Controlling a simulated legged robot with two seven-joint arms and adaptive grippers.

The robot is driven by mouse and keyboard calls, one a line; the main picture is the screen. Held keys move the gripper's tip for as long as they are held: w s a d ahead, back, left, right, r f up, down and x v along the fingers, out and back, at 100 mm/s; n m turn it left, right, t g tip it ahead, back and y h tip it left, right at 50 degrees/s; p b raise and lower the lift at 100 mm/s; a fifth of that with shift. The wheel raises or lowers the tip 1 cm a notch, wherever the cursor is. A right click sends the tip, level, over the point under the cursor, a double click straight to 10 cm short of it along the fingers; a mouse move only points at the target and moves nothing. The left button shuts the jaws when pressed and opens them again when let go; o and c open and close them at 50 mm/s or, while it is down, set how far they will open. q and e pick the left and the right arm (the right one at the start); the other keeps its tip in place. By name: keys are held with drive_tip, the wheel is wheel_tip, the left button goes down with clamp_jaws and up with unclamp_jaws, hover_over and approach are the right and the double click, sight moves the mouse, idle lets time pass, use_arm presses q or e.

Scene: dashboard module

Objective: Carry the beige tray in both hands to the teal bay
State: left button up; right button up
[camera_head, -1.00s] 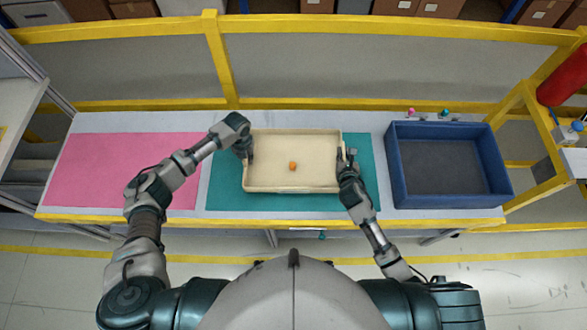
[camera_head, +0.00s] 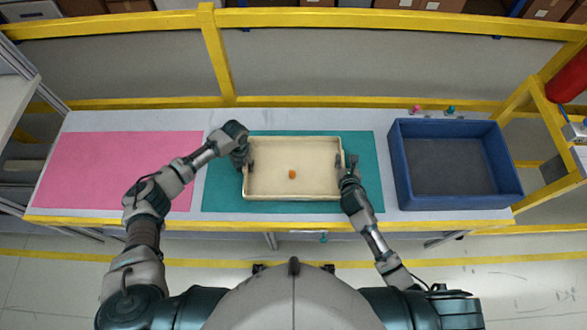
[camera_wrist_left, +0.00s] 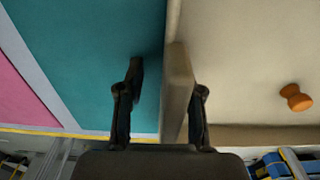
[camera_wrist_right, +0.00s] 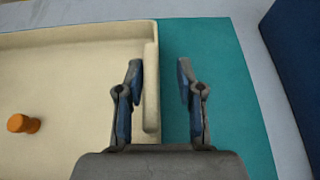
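The beige tray (camera_head: 300,190) lies over the teal bay (camera_head: 225,200), inside its outline, and appears to rest on it. A small orange knob-shaped piece (camera_head: 292,174) is in the tray; it also shows in the left wrist view (camera_wrist_left: 296,97). My left gripper (camera_head: 246,162) is at the tray's left side, its fingers (camera_wrist_left: 164,88) on either side of the wall, with a gap outside. My right gripper (camera_head: 347,162) is at the right side, its fingers (camera_wrist_right: 160,75) apart around the wall, the outer finger clear of it. Both look open.
A pink mat (camera_head: 120,170) covers the table's left part. A deep blue bin (camera_head: 400,165) stands right of the teal bay. Small pink (camera_head: 415,110) and teal (camera_head: 450,110) knobs are behind the bin. A yellow rail (camera_head: 330,104) runs behind the table.

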use_arm(q)
drive_tip(key=shift+d+r, duration=0.15)
use_arm(e)
drive_tip(key=shift+s+a+r, duration=0.1)
drive_tip(key=shift+a+r, duration=0.05)
drive_tip(key=shift+a, duration=0.15)
use_arm(q)
drive_tip(key=shift+r, duration=0.2)
use_arm(e)
drive_tip(key=shift+a, duration=0.1)
use_arm(q)
drive_tip(key=r, duration=1.1)
drive_tip(key=shift+w+r, duration=0.1)
drive_tip(key=shift+w, duration=0.1)
drive_tip(key=shift+r, duration=0.1)
use_arm(e)
drive_tip(key=v, duration=1.2)
